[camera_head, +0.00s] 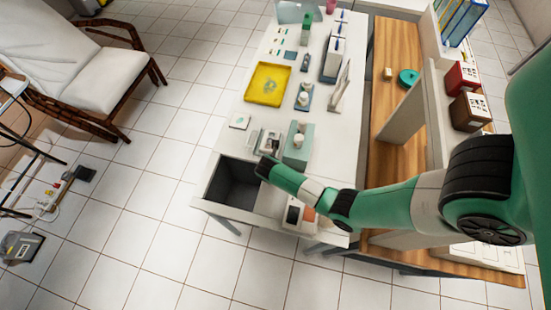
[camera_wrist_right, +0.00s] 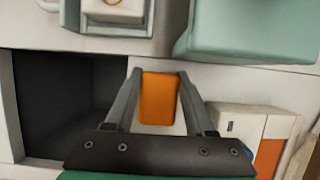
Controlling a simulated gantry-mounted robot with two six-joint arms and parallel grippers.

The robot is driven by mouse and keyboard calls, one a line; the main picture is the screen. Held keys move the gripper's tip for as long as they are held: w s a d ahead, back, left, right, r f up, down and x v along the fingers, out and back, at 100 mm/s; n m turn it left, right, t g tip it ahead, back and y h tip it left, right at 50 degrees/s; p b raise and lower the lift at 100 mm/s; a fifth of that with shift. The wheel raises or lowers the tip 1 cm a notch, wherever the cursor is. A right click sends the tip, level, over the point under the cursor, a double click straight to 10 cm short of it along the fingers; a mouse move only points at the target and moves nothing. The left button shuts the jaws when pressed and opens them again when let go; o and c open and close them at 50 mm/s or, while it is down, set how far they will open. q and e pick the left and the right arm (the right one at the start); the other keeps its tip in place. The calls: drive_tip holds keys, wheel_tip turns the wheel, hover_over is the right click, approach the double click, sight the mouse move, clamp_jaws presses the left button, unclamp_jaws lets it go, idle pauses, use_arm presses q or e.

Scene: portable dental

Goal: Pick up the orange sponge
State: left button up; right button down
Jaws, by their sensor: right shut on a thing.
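The orange sponge (camera_wrist_right: 158,100) is between the two grey fingers of my right gripper (camera_wrist_right: 160,76) in the right wrist view. The fingers are shut on its sides. Behind it is the white tabletop, just right of a dark open bin; I cannot tell whether the sponge touches the table. In the head view my right gripper (camera_head: 264,167) is over the near part of the table by the bin, and the sponge is hidden there. My left gripper is not in view.
The dark bin (camera_wrist_right: 50,90) is sunk in the table's near left corner. A white box with an orange panel (camera_wrist_right: 235,122) stands right of the gripper. A green device (camera_wrist_right: 250,35) is just beyond. A yellow tray (camera_head: 268,84) lies farther back.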

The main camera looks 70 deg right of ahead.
drive_tip(key=p+v, duration=0.1)
drive_tip(key=v, duration=0.1)
drive_tip(key=d+p+v, duration=0.1)
drive_tip(key=v, duration=0.1)
drive_tip(key=shift+s+a+r, duration=0.1)
drive_tip(key=shift+s+r, duration=0.05)
drive_tip(key=shift+r, duration=0.3)
drive_tip(key=a+r, duration=0.1)
drive_tip(key=s+a+r+p, duration=0.1)
drive_tip(key=r, duration=0.1)
drive_tip(key=s+a+r+p, duration=0.1)
drive_tip(key=shift+a+r, duration=0.1)
drive_tip(key=shift+r, duration=0.05)
drive_tip(key=s+a+r+p, duration=0.2)
drive_tip(key=s+a+r, duration=0.1)
drive_tip(key=a, duration=0.5)
drive_tip(key=shift+s+r, duration=0.4)
drive_tip(key=shift+s, duration=0.5)
